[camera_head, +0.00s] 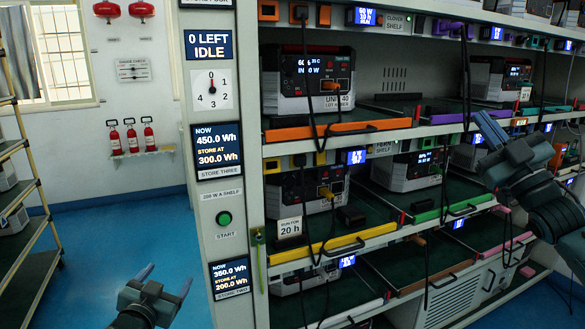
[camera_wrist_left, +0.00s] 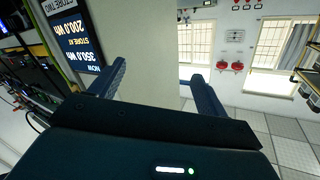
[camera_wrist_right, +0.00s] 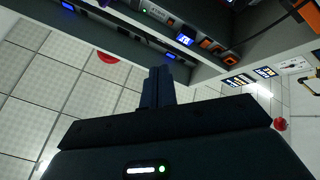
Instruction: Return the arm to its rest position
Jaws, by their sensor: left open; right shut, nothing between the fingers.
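My left gripper (camera_head: 166,281) is low in the head view, in front of the blue floor and left of the rack's control column. Its two fingers are spread with nothing between them. The left wrist view also shows the open fingers (camera_wrist_left: 157,75), with the column's displays to their left. My right gripper (camera_head: 484,120) is at the right of the head view, raised in front of the rack's right half. Its fingers are together and empty, as the right wrist view also shows (camera_wrist_right: 158,75). Both grippers appear apart from the rack.
The rack's control column (camera_head: 214,170) has a green start button (camera_head: 224,218). Shelves hold several grey power units, such as one at top left (camera_head: 285,85), with hanging cables. Another shelf frame (camera_head: 40,262) stands at far left. Blue floor (camera_head: 120,225) between is clear.

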